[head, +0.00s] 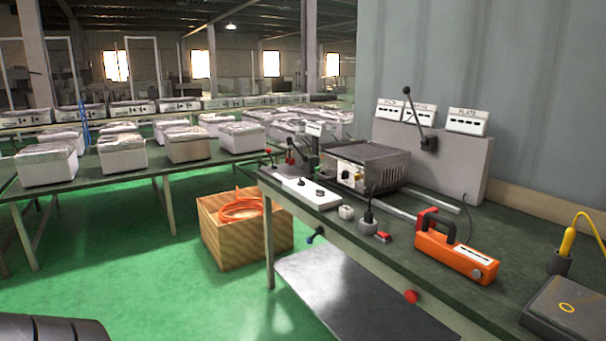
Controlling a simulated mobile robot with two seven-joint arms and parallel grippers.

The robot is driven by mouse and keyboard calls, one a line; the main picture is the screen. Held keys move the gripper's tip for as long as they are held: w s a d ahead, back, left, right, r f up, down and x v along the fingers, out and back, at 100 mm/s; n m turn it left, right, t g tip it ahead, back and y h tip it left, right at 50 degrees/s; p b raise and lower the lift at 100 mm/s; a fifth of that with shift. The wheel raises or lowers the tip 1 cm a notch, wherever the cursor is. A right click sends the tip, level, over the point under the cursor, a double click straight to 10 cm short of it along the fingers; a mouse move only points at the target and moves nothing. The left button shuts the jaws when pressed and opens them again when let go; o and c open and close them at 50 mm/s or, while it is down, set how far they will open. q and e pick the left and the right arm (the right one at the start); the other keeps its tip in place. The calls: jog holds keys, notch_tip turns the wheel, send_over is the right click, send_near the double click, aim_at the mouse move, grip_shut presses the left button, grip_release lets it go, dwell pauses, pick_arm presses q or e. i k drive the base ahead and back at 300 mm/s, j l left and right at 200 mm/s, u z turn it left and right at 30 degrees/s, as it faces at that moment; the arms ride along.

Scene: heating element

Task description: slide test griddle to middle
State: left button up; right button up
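The test griddle appears to be the dark, flat-topped box (372,160) with a silver front panel and knobs. It sits on the workbench (510,236), toward its far end. Light metal rails (398,211) run along the bench on the near side of the box. A grey upright panel (455,165) stands just behind it, with a black lever (428,142) and several white labelled plates. Neither of my grippers shows in the head view, so I see no contact with the box.
A wooden crate (245,240) with orange cable stands left of the bench.

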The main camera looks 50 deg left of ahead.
aim_at(386, 165)
jog(key=u, duration=1.25)
jog(key=i+j+z, duration=0.1)
jog(key=z, duration=0.65)
jog(key=i+j+z, duration=0.15)
jog(key=j+z, duration=0.2)
jog(key=i+j+z, duration=0.1)
jog(key=j+z, duration=0.25)
jog(key=i+j+z, duration=0.1)
jog(key=j+z, duration=0.2)
jog(key=j, duration=0.6)
jog(key=j+z, duration=0.25)
jog(key=j, duration=2.55)
jog(key=z, duration=0.05)
